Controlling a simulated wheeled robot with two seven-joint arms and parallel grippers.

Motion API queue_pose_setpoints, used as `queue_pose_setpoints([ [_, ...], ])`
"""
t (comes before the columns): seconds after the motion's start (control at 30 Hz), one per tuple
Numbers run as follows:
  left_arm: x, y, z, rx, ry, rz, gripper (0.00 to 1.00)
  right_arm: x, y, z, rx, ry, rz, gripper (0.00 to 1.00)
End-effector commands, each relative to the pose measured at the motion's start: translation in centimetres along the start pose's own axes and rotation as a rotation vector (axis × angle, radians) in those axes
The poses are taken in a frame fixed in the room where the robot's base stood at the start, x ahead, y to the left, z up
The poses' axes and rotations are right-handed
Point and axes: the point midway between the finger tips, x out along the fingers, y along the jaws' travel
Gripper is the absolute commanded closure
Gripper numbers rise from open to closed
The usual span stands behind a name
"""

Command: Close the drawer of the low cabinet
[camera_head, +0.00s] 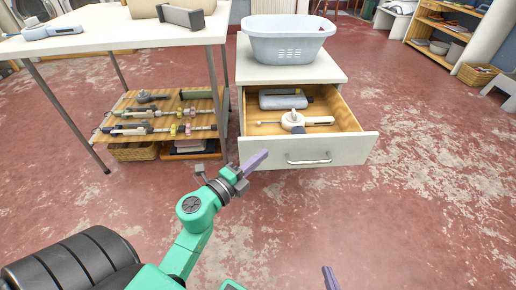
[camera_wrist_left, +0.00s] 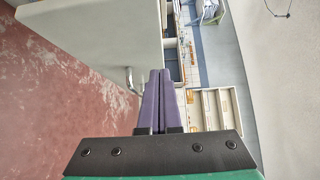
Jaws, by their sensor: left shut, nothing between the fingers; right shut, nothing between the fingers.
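The low cabinet (camera_head: 290,72) is white, and its drawer (camera_head: 352,120) stands pulled out. The drawer's white front (camera_head: 345,150) has a metal bar handle (camera_head: 309,160). A grey tool and a white device lie inside. My left gripper (camera_head: 262,154) has purple fingers, shut and empty, overlapping the left end of the drawer front; contact cannot be told. In the left wrist view the shut fingers (camera_wrist_left: 158,85) lie right of a pale panel (camera_wrist_left: 95,40) with the handle (camera_wrist_left: 130,80) at its edge. My right gripper (camera_head: 329,277) shows only as a purple tip at the bottom edge, shut.
A pale blue basket (camera_head: 286,40) stands on the cabinet. A white table (camera_head: 110,30) with a wooden lower shelf (camera_head: 110,120) of tools stands to the left. A wooden shelf unit (camera_head: 440,35) is at the back right. The red worn floor (camera_head: 430,190) is clear on the right.

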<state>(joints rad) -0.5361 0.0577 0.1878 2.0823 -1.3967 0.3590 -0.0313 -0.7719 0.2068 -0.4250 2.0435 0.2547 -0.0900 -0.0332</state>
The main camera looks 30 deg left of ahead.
Motion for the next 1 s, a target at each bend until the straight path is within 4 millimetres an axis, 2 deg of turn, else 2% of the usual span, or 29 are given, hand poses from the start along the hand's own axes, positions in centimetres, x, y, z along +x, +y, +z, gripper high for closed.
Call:
queue_pose_setpoints([
  [0.1, 1.4, 0.1, 1.6, 0.005, -0.002, 0.0, 1.0, 0.1, 0.1, 0.3, 0.001, 0.002, 0.001, 1.0],
  [0.2, 2.0, 0.1, 2.3, 0.002, -0.003, 0.0, 1.0, 0.1, 0.2, 0.3, 0.001, 0.005, 0.001, 1.0],
  [0.77, 2.7, 0.0, 3.0, 0.0, -0.003, 0.0, 1.0, 0.1, 0.1, 0.3, 0.002, 0.004, 0.001, 1.0],
  [1.0, 5.1, -0.1, 5.5, 0.002, -0.004, 0.0, 1.0, -0.1, -0.1, 0.0, 0.0, -0.009, 0.001, 1.0],
])
